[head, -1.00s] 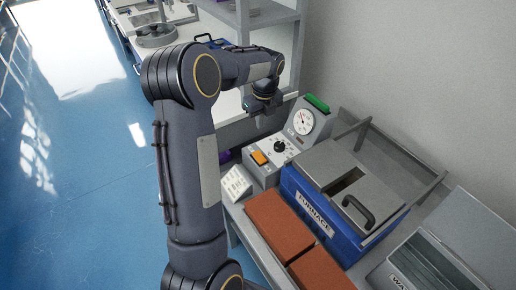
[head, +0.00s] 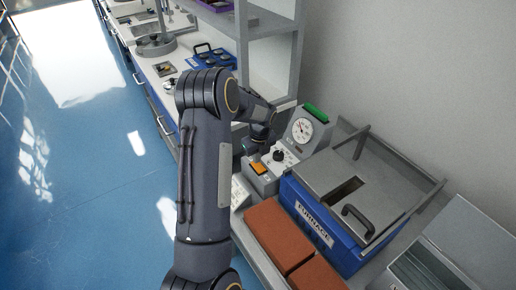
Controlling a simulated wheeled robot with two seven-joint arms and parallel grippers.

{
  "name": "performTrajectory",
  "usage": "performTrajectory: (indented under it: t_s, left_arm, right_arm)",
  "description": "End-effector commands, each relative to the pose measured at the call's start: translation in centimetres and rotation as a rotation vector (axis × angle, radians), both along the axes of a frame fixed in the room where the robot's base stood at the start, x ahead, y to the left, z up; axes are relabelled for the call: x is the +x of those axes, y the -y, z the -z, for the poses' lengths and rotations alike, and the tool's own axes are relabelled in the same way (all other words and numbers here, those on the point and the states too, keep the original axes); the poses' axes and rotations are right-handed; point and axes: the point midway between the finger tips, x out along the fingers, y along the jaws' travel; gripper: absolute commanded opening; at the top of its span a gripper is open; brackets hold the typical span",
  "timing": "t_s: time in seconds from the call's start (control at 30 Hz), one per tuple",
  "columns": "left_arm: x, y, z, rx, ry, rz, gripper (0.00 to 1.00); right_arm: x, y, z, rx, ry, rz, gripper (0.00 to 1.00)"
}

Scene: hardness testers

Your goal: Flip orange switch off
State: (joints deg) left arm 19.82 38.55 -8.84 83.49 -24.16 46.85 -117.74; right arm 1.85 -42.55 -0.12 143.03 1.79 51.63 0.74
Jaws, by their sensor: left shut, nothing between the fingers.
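The orange switch (head: 259,168) sits on the front left of a grey control box with a black knob (head: 279,155) and a round dial gauge (head: 302,130). My left arm comes up from the bottom and bends over to the right. My left gripper (head: 256,156) points down just above and behind the orange switch, close to it. It is shut and empty. I cannot tell whether its tips touch the switch. My right gripper is out of view.
A blue furnace (head: 315,223) with a grey lid and black handle stands right of the control box. Red-brown bricks (head: 277,235) lie in front of it. A white block (head: 240,190) is partly behind my arm. Grey shelving (head: 270,50) rises behind. Blue floor is open at left.

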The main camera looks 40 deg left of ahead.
Motion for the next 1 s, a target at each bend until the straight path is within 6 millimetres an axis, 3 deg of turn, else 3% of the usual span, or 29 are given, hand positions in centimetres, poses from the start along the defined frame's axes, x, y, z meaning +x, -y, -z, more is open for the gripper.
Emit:
performTrajectory:
  t_s: [0.53,1.0]
  left_arm:
    - [0.1,-0.4,1.5,-0.001,-0.001,0.000,0.00]
    - [-0.3,0.6,1.2,-0.004,-0.007,0.000,0.00]
  right_arm:
    - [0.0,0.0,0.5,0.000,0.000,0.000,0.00]
    - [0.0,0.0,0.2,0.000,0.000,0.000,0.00]
